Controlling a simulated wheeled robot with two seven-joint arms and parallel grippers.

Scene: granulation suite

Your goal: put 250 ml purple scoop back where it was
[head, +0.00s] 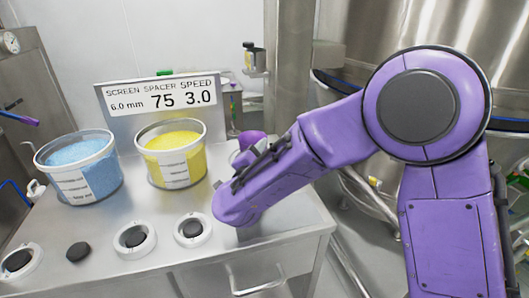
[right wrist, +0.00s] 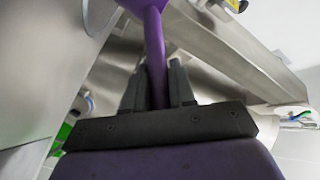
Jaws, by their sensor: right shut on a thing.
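The purple scoop (head: 251,139) shows just beyond my right gripper (head: 245,165), above the right end of the steel bench. In the right wrist view its purple handle (right wrist: 153,45) runs up between the two dark fingers (right wrist: 157,88). My right gripper is shut on this handle. Much of the scoop is hidden by the gripper in the head view, and its volume marking cannot be read. My left gripper is not in view.
A tub of blue granules (head: 82,168) and a tub of yellow granules (head: 173,155) stand on the bench. A sign (head: 160,95) stands behind them. Several black knobs, such as one in a white ring (head: 193,230), line the front. A steel column rises behind my gripper.

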